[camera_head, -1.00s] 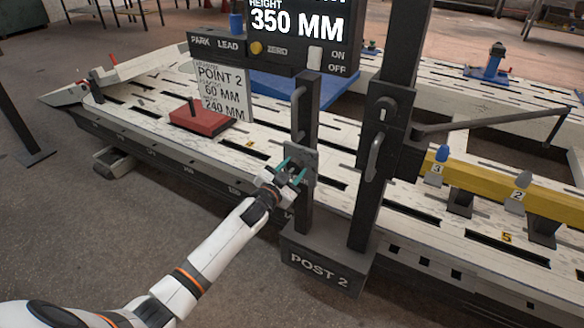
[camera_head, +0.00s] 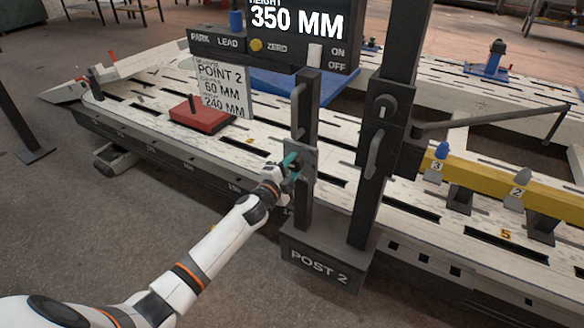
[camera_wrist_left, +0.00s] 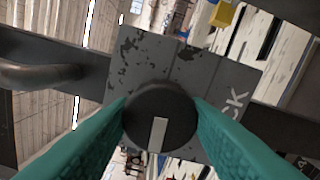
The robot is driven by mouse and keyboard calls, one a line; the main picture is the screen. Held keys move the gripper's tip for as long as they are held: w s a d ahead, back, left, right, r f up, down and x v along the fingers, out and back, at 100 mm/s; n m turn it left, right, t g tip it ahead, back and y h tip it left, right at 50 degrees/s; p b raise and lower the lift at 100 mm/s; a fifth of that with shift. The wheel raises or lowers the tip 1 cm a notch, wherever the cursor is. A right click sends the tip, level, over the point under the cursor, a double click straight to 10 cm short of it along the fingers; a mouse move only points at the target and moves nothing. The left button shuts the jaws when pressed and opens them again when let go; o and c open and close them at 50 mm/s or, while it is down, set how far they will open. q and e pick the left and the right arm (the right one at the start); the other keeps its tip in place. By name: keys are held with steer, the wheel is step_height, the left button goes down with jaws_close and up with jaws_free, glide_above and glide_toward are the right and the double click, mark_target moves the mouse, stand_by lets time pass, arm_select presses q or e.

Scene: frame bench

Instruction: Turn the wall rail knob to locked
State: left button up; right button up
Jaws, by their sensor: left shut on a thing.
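The knob (camera_wrist_left: 160,115) is a round dark disc with a pale bar mark on its face. It sits on a worn grey plate (camera_wrist_left: 200,75) with partly visible white lettering ending in "CK". In the head view the plate (camera_head: 301,152) is fixed to the shorter dark upright of the POST 2 stand. My left gripper (camera_head: 291,163) is at the front of this plate. In the left wrist view its teal fingers (camera_wrist_left: 160,125) lie on both sides of the knob, shut on it. The pale mark points toward the bottom of that view. My right gripper is not in view.
The taller upright (camera_head: 380,130) with its handle and side arm stands just right. A POINT 2 sign (camera_head: 222,88) and a red block (camera_head: 199,116) are on the slotted bench to the left. A display box (camera_head: 290,45) hangs behind. The floor at front left is clear.

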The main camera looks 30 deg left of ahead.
arm_select(q)
steer(key=shift+m, duration=0.7)
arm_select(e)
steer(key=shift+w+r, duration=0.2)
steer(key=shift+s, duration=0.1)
arm_select(q)
steer(key=o, duration=1)
steer(key=shift+s, duration=0.1)
steer(key=shift+s+f, duration=0.1)
steer(key=shift+s, duration=0.2)
steer(key=s, duration=1.1)
steer(key=shift+a+p, duration=0.45)
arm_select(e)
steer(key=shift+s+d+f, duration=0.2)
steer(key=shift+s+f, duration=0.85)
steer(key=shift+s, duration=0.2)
arm_select(q)
steer(key=shift+s, duration=0.1)
